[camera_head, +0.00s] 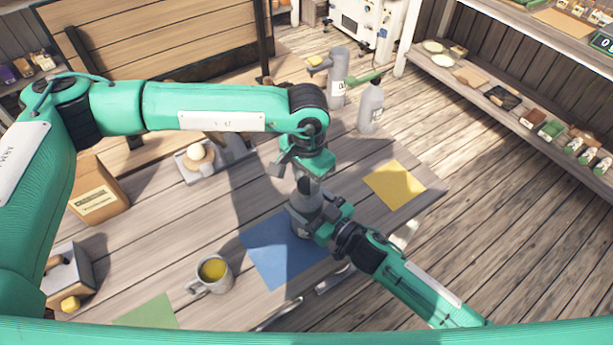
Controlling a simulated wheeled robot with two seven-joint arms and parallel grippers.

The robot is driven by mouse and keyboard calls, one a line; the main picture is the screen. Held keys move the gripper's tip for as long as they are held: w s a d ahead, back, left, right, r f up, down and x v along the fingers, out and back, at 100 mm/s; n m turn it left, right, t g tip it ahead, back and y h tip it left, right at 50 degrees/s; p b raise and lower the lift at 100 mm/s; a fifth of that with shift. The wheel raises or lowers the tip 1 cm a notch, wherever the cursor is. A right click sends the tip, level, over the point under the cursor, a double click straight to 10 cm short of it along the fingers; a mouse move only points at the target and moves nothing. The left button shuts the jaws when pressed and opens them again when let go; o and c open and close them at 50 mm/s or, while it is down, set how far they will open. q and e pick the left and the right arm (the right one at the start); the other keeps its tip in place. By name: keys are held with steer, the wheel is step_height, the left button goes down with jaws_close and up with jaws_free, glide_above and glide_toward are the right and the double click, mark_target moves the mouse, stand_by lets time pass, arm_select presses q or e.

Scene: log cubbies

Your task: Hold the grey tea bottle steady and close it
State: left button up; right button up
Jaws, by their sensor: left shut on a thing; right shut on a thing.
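The grey tea bottle (299,207) stands upright at the edge of the blue mat (268,262). My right gripper (322,226) comes from the lower right and is shut on the bottle's body, hiding part of it. My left gripper (306,172) points down from above and is shut at the bottle's dark cap (305,185). The cap is at the bottle's mouth; I cannot tell whether it is fully seated.
A mug (223,283) with yellow contents stands left of the blue mat. A yellow mat (395,185) lies to the right, and a green mat (150,313) at front left. A cardboard box (97,198) stands left. Grey bottles (371,110) stand at the back.

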arm_select(q)
steer(key=m, duration=0.5)
steer(key=shift+m, duration=0.3)
steer(key=o, duration=0.9)
steer(key=shift+o, duration=0.2)
steer(key=shift+r, duration=0.1)
steer(key=shift+r, duration=2.2)
steer(key=shift+c, duration=0.4)
